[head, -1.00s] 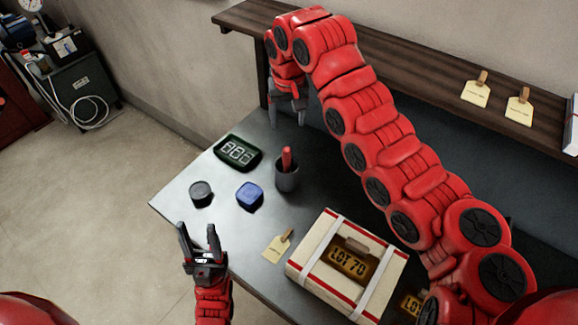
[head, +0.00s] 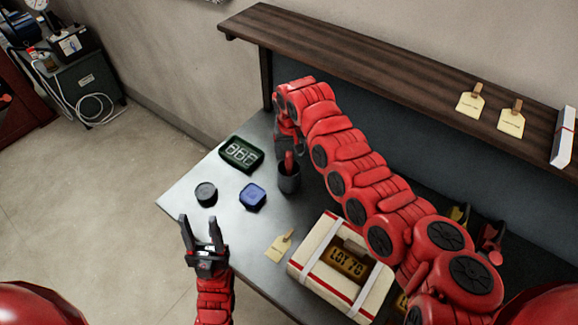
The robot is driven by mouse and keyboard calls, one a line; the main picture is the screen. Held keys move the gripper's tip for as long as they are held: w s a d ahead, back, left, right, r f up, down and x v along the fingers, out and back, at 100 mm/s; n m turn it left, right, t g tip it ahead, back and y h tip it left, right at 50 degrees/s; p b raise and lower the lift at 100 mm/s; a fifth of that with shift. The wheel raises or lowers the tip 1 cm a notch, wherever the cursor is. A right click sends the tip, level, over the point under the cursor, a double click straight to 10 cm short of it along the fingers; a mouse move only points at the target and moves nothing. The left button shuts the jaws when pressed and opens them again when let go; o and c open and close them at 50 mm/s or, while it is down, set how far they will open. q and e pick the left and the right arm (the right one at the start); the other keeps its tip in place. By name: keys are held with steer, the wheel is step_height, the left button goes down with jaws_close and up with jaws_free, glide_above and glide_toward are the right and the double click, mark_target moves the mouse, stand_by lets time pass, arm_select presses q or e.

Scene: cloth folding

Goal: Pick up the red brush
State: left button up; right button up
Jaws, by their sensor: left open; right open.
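The red brush (head: 288,162) stands upright in a dark cup (head: 289,183) on the table, with only its red handle showing above the rim. My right gripper (head: 291,149) points down at the top of the handle, its fingers close to it. Whether the fingers touch the handle cannot be told, as they partly overlap it in view. It is open. My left gripper (head: 201,227) is open and empty, pointing up in front of the table's near-left edge, away from the brush.
A digital timer (head: 241,154), a round dark tin (head: 206,194) and a blue block (head: 253,196) lie left of the cup. A tag (head: 279,247) and a strapped box (head: 322,243) lie nearer. A wooden shelf (head: 390,70) runs above the table's back.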

steer(key=shift+w+f, duration=0.1)
steer(key=shift+f, duration=0.8)
jaws_close()
